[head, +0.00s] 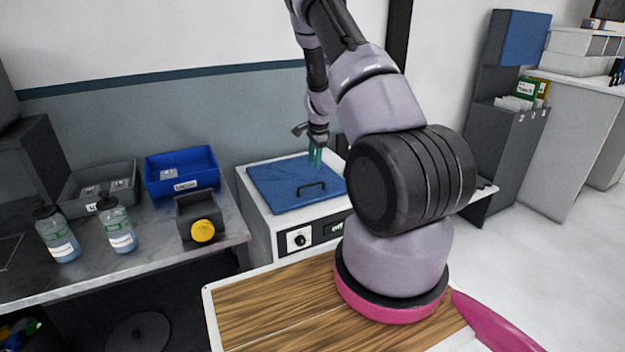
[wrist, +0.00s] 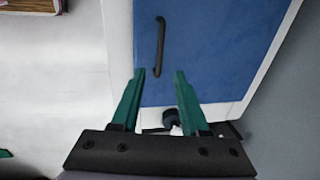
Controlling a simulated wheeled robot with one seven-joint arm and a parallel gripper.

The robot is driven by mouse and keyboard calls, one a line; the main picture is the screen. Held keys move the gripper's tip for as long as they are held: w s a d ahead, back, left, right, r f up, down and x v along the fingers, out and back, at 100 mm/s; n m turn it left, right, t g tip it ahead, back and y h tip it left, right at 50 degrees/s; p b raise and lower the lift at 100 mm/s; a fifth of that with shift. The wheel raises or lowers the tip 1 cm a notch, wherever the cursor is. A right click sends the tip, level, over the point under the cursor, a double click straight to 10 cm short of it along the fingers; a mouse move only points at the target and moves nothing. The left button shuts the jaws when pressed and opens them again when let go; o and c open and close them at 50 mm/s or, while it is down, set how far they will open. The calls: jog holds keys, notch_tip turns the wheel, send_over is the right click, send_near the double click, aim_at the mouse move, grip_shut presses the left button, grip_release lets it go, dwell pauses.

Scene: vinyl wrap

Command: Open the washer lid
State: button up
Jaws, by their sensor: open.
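The washer (head: 262,222) is a white box with a dark front panel and a knob. Its blue lid (head: 275,184) lies flat and closed on top. A black bar handle (head: 311,188) sits near the lid's front edge. In the wrist view the lid (wrist: 205,55) fills the upper middle and the handle (wrist: 159,47) stands upright in the picture, ahead of the left fingertip. My gripper (head: 315,158) is above the lid, behind the handle in the head view. In the wrist view its green fingers (wrist: 160,75) are apart with nothing between them, and clear of the handle.
Left of the washer, a bench (head: 170,245) holds a blue bin (head: 180,172), a grey bin (head: 98,189), two bottles (head: 118,226) and a small dark box with a yellow disc (head: 202,231). A wall stands behind the washer. Open floor (head: 540,260) lies to the right.

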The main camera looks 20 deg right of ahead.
aim_at(312, 185)
jog(key=f, duration=0.3)
jog(key=w+f, duration=0.1)
jog(key=f, duration=0.5)
jog(key=shift+w+f, duration=0.15)
jog(key=shift+w, duration=0.25)
grip_shut()
dwell(0.9)
